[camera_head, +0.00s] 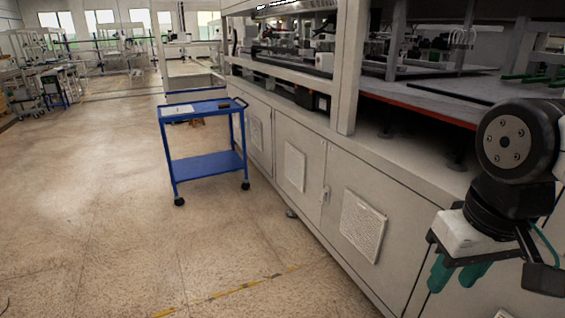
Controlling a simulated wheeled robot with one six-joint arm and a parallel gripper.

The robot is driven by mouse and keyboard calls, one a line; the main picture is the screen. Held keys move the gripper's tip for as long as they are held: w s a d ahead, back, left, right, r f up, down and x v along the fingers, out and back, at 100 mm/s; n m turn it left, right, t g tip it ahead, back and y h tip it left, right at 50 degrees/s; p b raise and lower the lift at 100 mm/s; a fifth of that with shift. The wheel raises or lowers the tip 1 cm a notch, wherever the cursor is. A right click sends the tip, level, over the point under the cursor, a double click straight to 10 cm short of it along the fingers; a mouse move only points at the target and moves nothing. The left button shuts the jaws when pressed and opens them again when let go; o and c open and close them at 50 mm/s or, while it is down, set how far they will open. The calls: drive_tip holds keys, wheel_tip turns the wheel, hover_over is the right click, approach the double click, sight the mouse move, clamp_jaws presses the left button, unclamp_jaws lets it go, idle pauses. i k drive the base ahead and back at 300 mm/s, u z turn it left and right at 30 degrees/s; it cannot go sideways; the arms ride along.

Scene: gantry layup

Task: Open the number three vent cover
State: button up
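Vent covers sit on the grey cabinet doors along the right side. A light edge at the bottom right may be one more cover, mostly cut off. I can read no numbers, so I cannot tell which is number three. The visible covers look flat against their doors. My gripper (452,283) hangs at the right with its green fingers apart and empty, in front of the cabinet and right of the nearest cover.
A blue two-shelf cart (206,164) on casters stands beside the cabinet, with small items on top. A door latch (325,195) sits between two covers. The machine bench (425,97) overhangs above. The tan floor at left is clear, with a yellow line (235,289).

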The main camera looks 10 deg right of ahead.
sight(295, 161)
drive_tip(key=u, duration=0.6)
drive_tip(key=i, duration=1.25)
drive_tip(key=u, duration=0.6)
drive_tip(key=i, duration=1.85)
drive_tip(key=z, duration=1.05)
drive_tip(key=i, duration=1.15)
drive_tip(key=z, duration=0.75)
